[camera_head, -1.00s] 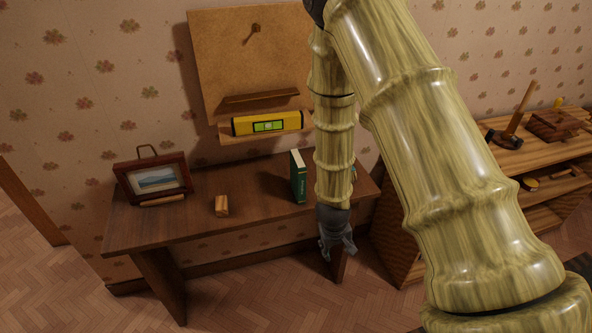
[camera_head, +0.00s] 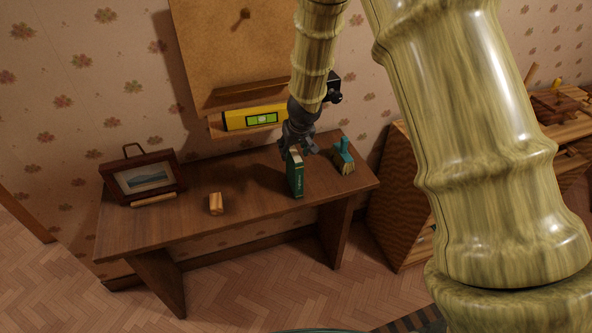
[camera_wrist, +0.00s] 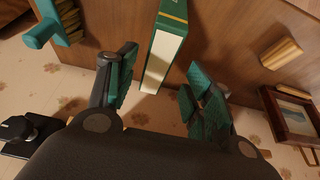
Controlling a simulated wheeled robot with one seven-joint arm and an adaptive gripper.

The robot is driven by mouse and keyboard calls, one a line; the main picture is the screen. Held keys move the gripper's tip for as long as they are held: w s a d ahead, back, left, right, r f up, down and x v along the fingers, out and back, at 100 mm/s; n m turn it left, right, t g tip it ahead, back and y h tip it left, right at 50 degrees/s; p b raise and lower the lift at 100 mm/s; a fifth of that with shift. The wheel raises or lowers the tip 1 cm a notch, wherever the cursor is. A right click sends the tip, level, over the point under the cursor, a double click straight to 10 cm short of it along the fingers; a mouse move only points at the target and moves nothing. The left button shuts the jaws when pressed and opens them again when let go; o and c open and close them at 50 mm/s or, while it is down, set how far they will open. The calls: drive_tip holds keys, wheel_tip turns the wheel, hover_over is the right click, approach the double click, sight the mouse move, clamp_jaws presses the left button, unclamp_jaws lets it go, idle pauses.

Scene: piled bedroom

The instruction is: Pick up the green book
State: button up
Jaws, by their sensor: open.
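The green book (camera_head: 296,176) stands upright on the brown desk (camera_head: 250,188), toward its right side. In the wrist view the book (camera_wrist: 172,30) shows its green cover edge and pale page block between the two fingers. My gripper (camera_head: 297,146) is at the top of the book in the head view, pointing down. In the wrist view my gripper (camera_wrist: 160,88) is open, with one teal-padded finger on each side of the book and gaps visible. I cannot tell how far down the fingers reach.
A teal-handled brush (camera_head: 343,156) stands close right of the book. A small wooden block (camera_head: 216,204) and a framed picture (camera_head: 143,178) are to the left. A yellow level (camera_head: 255,118) lies on a wall shelf behind. The desk's front middle is clear.

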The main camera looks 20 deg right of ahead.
sight(294, 153)
drive_tip(key=x, duration=0.3)
drive_tip(key=shift+w+a+r, duration=0.1)
drive_tip(key=shift+w, duration=0.2)
drive_tip(key=shift+s+d+f, duration=0.2)
drive_tip(key=shift+s, duration=0.05)
drive_tip(key=shift+s+f, duration=0.1)
drive_tip(key=shift+f, duration=0.2)
drive_tip(key=shift+b+x, duration=0.55)
drive_tip(key=shift+x, duration=1.45)
drive_tip(key=shift+d+f, duration=0.1)
drive_tip(key=shift+f, duration=0.15)
clamp_jaws()
